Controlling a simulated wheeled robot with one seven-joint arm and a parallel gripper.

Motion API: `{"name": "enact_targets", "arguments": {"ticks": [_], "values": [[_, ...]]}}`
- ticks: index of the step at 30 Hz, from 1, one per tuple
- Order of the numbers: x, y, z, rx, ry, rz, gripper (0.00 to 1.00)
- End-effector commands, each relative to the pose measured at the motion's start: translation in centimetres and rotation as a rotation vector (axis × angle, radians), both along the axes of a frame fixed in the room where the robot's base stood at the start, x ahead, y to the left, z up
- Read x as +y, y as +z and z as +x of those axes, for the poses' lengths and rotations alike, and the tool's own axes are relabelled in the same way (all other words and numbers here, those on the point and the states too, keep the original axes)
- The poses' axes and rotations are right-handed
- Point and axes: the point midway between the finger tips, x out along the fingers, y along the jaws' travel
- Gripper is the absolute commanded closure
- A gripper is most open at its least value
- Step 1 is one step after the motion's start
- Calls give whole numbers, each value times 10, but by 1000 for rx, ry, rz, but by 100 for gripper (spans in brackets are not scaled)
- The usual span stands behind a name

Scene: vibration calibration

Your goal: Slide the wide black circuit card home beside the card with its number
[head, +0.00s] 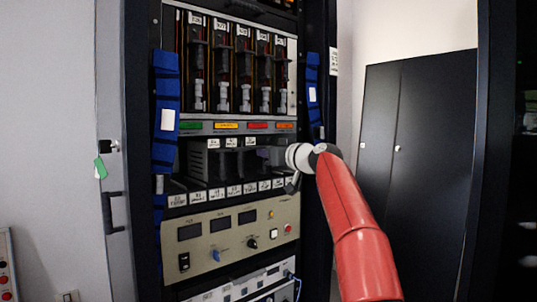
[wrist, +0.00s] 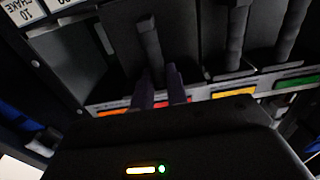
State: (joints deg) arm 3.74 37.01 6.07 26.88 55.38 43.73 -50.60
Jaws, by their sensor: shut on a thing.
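My gripper (head: 292,183) is at the right side of the lower shelf of the rack in the head view. In the wrist view my gripper (wrist: 160,74) is shut on the dark handle of a wide black card (wrist: 122,50). The card's face fills the upper middle of that view; how deep it sits is hidden. Two other dark cards with handles, one of them here (wrist: 237,38), stand to its right. In the head view black cards with white number tags (head: 213,160) stand in the lower shelf; my arm and shadow hide its right end.
An upper cage of several handled cards (head: 220,65) sits above a strip with green, yellow and red labels (head: 226,126). White labels (head: 217,193) line the lower shelf's front edge. A beige instrument panel (head: 235,235) is below. Blue straps (head: 166,95) hang at the sides.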

Motion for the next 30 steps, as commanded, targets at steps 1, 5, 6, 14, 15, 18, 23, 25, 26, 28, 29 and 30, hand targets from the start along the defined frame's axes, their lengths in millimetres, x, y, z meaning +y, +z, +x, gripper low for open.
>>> {"name": "enact_targets", "arguments": {"ticks": [1,5,6,14,15,18,23,25,26,28,29,30], "values": [[1,2,0,-2,0,2,100],[2,1,1,-2,0,3,100],[2,1,2,-2,0,3,100],[4,1,4,-2,0,0,100],[4,1,4,-3,0,1,100],[5,1,5,-2,0,2,100],[5,1,5,-2,0,3,100],[6,1,5,-2,1,3,100],[6,1,5,-2,1,3,82],[6,1,5,-2,1,3,73],[6,1,5,-1,1,2,69],[5,1,5,-1,1,2,64]]}}
